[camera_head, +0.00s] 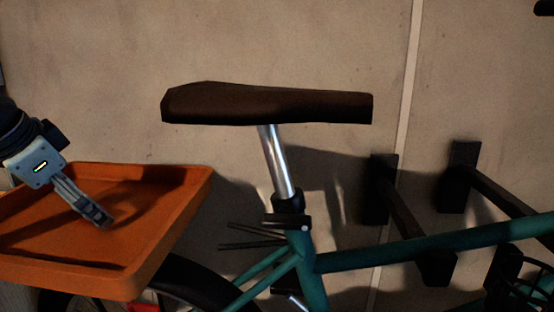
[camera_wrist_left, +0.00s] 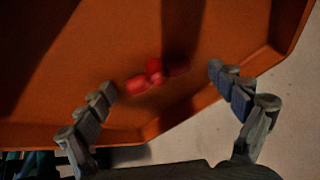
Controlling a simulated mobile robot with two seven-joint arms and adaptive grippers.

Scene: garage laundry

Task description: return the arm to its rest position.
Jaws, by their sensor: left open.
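My left gripper (camera_head: 97,217) comes in from the left in the head view, above an orange tray (camera_head: 180,205). In the left wrist view my left gripper (camera_wrist_left: 165,84) has its two fingers spread wide apart. The orange tray (camera_wrist_left: 110,40) fills most of that view. A small red object (camera_wrist_left: 155,72) lies in the tray, seen between the fingertips, with nothing gripped. It is blurred, so I cannot tell exactly what it is. My right gripper is not in either view.
A teal bicycle (camera_head: 312,275) with a brown saddle (camera_head: 270,105) on a silver post stands right of the tray. Dark brackets (camera_head: 377,190) stick out from the beige wall (camera_head: 290,45) at the right. The space above the tray is clear.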

